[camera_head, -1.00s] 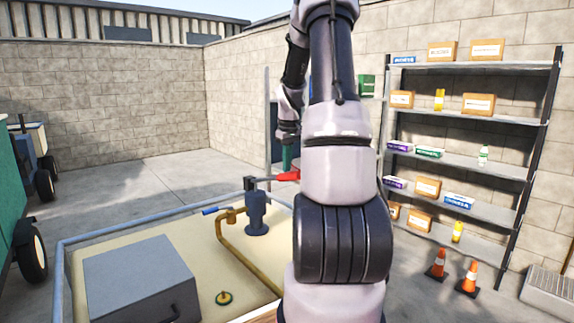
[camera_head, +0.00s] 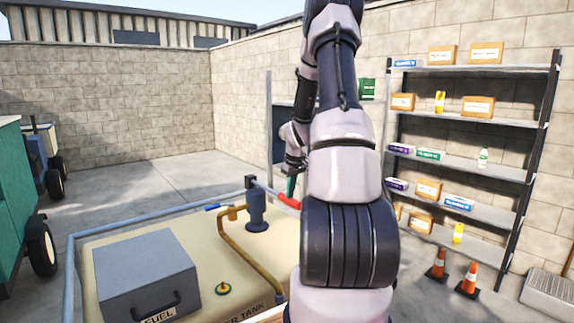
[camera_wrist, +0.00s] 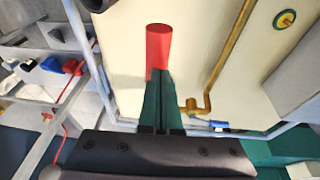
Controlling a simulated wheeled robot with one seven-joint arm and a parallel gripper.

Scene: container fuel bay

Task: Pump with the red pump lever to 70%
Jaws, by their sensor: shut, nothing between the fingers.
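The red grip of the pump lever (camera_head: 289,201) shows beside my arm in the head view, at the outer end of a grey rod that slopes down to the right from the dark pump post (camera_head: 256,212). My gripper (camera_head: 291,186) has green fingers and sits just above the red grip. In the wrist view the red grip (camera_wrist: 158,45) stretches out past the tips of my gripper (camera_wrist: 161,72). The two fingers are together, with nothing between them. They overlap the grip's near end in the picture; contact is hard to tell. No percentage readout is visible.
The cream tank top (camera_head: 215,255) carries a brass pipe (camera_head: 240,255), a blue valve handle (camera_head: 212,207) and a grey box (camera_head: 145,275). A blue-grey rail (camera_head: 140,216) runs along the edge. Shelves (camera_head: 475,125) and orange cones (camera_head: 468,280) stand at right.

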